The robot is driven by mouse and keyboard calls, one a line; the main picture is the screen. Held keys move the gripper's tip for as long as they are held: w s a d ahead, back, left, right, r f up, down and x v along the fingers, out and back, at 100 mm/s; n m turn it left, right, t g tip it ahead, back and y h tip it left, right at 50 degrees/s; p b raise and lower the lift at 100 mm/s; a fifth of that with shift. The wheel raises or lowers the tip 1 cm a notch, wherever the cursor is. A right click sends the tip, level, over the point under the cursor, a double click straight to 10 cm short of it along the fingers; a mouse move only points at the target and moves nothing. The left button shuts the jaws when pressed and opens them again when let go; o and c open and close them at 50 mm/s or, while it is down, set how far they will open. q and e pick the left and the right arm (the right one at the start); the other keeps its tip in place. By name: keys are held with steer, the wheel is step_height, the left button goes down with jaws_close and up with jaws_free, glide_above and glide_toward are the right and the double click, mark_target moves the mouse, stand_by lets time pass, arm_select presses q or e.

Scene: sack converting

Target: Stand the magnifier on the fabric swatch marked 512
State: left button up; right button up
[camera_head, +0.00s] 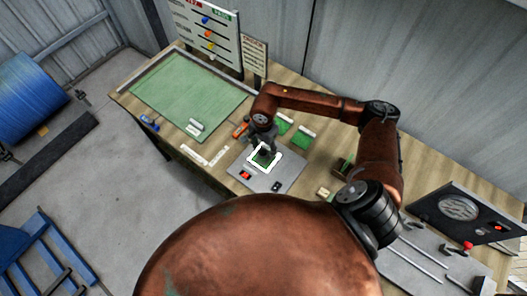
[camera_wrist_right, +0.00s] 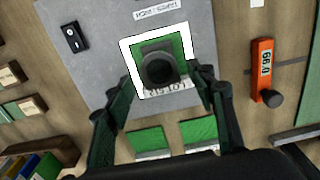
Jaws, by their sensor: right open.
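The magnifier (camera_wrist_right: 158,68), a dark block with a round black eyepiece, stands upright on a green fabric swatch (camera_wrist_right: 185,43) inside a white frame. The swatch's label strip (camera_wrist_right: 168,88) is partly covered and appears upside down, so I cannot read its number surely. In the head view the swatch (camera_head: 264,158) shows in the white frame, under my right gripper (camera_head: 266,148). In the right wrist view my right gripper (camera_wrist_right: 163,82) is open, with one finger on each side of the magnifier. I cannot see the fingers touching it. My left gripper is not in view.
The frame lies on a grey plate (camera_head: 284,179) with a black switch (camera_wrist_right: 73,37). Two more green swatches (camera_wrist_right: 150,140) (camera_wrist_right: 198,130) lie close by. An orange gauge (camera_wrist_right: 264,70) lies beside the plate. A green mat (camera_head: 190,90) is at the left; a dark machine (camera_head: 465,208) is at the right.

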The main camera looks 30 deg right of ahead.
mark_target(263, 152)
step_height(263, 152, up, 9)
steer(key=b, duration=0.1)
steer(key=shift+r, duration=0.15)
stand_by(0.6)
